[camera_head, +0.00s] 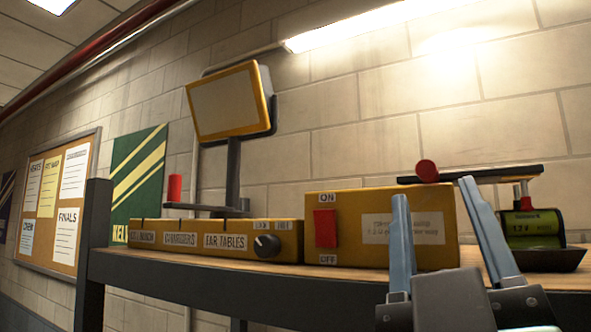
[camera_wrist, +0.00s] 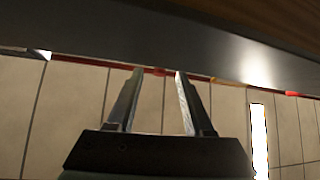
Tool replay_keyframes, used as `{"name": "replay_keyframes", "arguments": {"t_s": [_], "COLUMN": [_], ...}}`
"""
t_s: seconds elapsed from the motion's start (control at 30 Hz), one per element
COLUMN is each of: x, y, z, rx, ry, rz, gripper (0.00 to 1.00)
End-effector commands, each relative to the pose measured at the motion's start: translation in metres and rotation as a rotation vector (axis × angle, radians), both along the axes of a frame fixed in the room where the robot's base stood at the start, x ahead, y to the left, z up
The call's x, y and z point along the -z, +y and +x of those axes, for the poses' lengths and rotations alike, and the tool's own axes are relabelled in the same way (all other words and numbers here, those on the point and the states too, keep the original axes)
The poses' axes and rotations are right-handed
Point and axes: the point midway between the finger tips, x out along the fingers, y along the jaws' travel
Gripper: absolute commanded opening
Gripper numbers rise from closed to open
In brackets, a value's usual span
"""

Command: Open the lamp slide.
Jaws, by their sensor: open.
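No part is marked as the lamp slide, so I cannot tell which one it is. A yellow-framed panel (camera_head: 228,103) stands on a dark post at the back of the bench. At its foot a red upright grip (camera_head: 175,188) stands at the left end of a flat dark bar (camera_head: 205,208). My gripper (camera_head: 434,188) is open at the right front, its fingers pointing up in front of the yellow switch box (camera_head: 350,250). The wrist view also shows my gripper (camera_wrist: 158,72) open, with nothing clearly held between the fingers.
A low yellow box (camera_head: 215,238) with labels and a black knob (camera_head: 266,246) sits left of the switch box's red rocker (camera_head: 325,228). A dark arm with a red knob (camera_head: 427,170) and a green device (camera_head: 533,228) are at right. The bench edge (camera_head: 230,278) runs across.

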Motion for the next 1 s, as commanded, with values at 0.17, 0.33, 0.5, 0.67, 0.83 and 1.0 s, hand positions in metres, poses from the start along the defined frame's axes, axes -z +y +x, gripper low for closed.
{"name": "replay_keyframes", "arguments": {"t_s": [0.17,0.33,0.5,0.67,0.83,1.0], "x": [-0.028,-0.039,-0.041,-0.04,-0.04,-0.04], "y": [-0.01,-0.015,-0.017,-0.017,-0.016,-0.016], "z": [0.023,0.035,0.039,0.039,0.039,0.039], "rx": [0.001,0.0,0.0,0.0,0.0,0.0], "ry": [0.002,0.0,-0.001,-0.001,-0.001,-0.001], "rz": [0.0,0.0,-0.001,-0.001,-0.001,-0.001], "gripper": [0.52,0.52,0.52,0.52,0.32,0.02]}}
